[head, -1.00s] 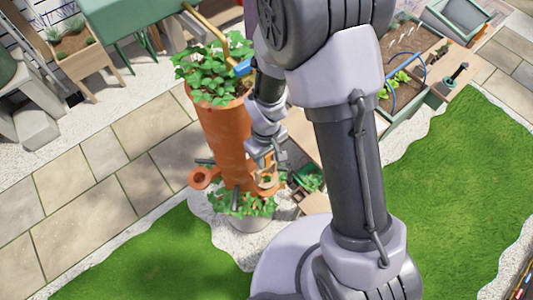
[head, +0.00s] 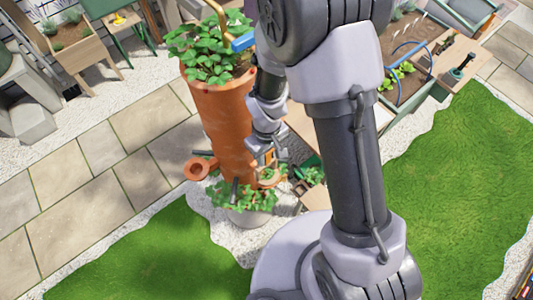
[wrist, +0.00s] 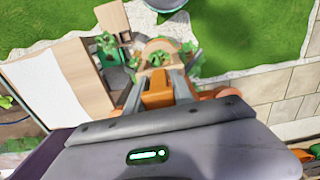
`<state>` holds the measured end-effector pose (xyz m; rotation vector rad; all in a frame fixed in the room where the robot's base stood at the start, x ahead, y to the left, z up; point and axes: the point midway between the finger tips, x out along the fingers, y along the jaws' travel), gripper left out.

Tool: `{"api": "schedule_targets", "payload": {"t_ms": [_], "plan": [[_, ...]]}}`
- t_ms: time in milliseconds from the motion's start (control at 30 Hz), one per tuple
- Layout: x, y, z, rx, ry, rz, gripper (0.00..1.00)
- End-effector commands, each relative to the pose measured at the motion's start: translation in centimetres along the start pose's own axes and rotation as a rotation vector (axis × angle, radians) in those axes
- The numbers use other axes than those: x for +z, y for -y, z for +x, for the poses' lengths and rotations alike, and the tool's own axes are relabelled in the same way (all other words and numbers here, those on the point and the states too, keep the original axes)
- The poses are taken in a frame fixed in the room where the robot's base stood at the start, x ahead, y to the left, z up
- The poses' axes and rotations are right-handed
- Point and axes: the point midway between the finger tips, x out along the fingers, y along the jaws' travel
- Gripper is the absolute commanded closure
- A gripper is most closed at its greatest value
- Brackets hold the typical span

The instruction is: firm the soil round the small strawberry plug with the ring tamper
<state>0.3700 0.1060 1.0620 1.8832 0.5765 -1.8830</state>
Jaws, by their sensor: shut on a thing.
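My gripper (wrist: 156,88) is shut on an orange block-like handle (wrist: 158,90), which I take to be the ring tamper's. In the head view my gripper (head: 268,158) is beside the lower right of the tall terracotta planter (head: 222,120), just above a side pocket (head: 266,182). In the wrist view a tan curved rim (wrist: 160,43) with small green leaves (wrist: 158,59) shows straight beyond the handle. I cannot tell whether this rim belongs to the tamper's ring or the pocket, nor whether the tamper touches soil. The handle and fingers hide part of it.
Another terracotta pocket (head: 197,168) juts out on the planter's left. Larger strawberry plants (head: 210,48) fill its top, and leaves (head: 243,195) surround its foot. A wooden bench (wrist: 75,80) stands close by. Lawn (head: 460,170) and paving (head: 85,205) are open.

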Motion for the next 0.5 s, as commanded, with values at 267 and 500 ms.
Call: {"api": "schedule_targets", "payload": {"t_ms": [267,500], "plan": [[-0.01,0.00,0.62,0.000,0.000,0.000,1.00],[-0.01,0.00,1.08,0.000,0.000,0.000,1.00]]}}
